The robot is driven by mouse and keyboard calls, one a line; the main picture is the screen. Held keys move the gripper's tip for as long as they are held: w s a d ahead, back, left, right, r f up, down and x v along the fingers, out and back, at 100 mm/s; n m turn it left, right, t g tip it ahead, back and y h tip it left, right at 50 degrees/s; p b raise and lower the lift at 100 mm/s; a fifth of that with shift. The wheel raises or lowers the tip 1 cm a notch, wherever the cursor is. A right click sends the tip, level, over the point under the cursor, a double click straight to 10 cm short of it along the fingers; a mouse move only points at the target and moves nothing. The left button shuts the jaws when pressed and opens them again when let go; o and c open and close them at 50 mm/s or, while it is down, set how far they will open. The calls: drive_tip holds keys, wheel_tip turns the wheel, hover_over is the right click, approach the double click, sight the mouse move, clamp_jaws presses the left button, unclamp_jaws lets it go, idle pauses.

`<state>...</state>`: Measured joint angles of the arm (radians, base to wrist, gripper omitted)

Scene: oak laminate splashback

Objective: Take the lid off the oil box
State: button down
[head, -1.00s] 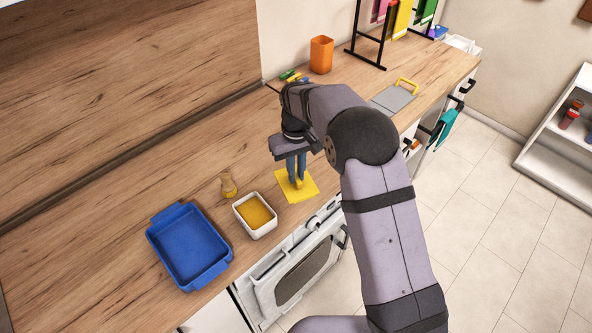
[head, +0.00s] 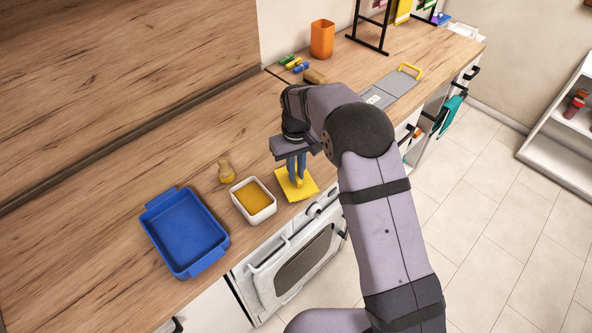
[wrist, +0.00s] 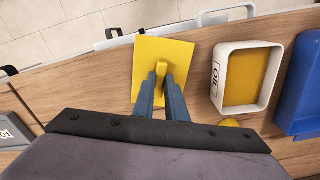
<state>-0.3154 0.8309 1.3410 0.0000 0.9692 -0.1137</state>
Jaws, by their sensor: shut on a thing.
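The oil box (head: 270,213) is a white open-topped box with yellow-orange contents. In the wrist view its side (wrist: 217,72) reads "OIL". The lid (head: 309,186) is a yellow square plate with a raised handle, apart from the box and to its right in the head view. My gripper (head: 297,178) is over the lid, its blue fingers pointing down. In the wrist view the fingers (wrist: 163,85) are shut on the lid's handle (wrist: 161,67). The lid (wrist: 150,50) is at or just above the counter; I cannot tell whether it touches.
A grey flat box with a yellow handle (head: 392,88) and an orange cup (head: 322,39) are farther right. The counter's front edge is close to the lid.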

drive_tip(key=shift+f+b, duration=0.3)
drive_tip(key=shift+f, duration=0.25)
idle(0.6)
drive_tip(key=c, duration=1.7)
unclamp_jaws()
drive_tip(key=shift+r+b, duration=1.25)
drive_tip(key=shift+r, duration=2.35)
drive_tip(key=shift+s+r, duration=0.1)
